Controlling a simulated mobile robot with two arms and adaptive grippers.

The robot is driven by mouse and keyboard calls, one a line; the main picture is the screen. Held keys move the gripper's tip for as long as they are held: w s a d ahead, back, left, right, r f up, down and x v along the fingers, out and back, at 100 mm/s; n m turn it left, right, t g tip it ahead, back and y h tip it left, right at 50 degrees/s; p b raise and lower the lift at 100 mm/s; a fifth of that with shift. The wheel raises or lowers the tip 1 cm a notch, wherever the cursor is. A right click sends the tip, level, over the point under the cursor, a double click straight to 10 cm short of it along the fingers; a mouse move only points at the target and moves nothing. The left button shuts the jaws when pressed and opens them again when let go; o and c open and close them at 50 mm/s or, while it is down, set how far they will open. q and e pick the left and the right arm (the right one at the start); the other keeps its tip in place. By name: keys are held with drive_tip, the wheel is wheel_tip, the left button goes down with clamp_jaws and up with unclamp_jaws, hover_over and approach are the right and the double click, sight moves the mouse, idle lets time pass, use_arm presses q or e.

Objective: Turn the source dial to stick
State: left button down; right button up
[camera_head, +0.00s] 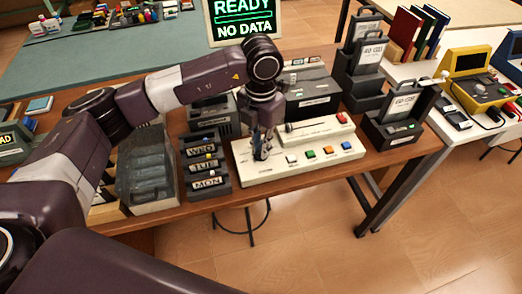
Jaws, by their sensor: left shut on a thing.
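A cream control panel (240,171) lies on the wooden table. My left gripper (263,153) reaches down onto the left part of this panel, pointing downward. It is shut on what seems to be the source dial, which its fingers mostly hide. I cannot read the dial's setting or labels. My right gripper is not in view.
Dark day-labelled trays (207,182) and a clear-lidded box (148,170) stand left of the panel. A grey machine (312,100) stands behind it. Dark card holders (398,130) stand to the right. A screen (243,20) behind reads READY, NO DATA. The table's front edge is close.

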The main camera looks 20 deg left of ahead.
use_arm(q)
drive_tip(key=shift+m, duration=0.4)
drive_tip(key=shift+r+b, duration=0.1)
drive_tip(key=shift+b, duration=0.2)
drive_tip(key=c, duration=2)
unclamp_jaws()
wheel_tip(320, 180, up, 12)
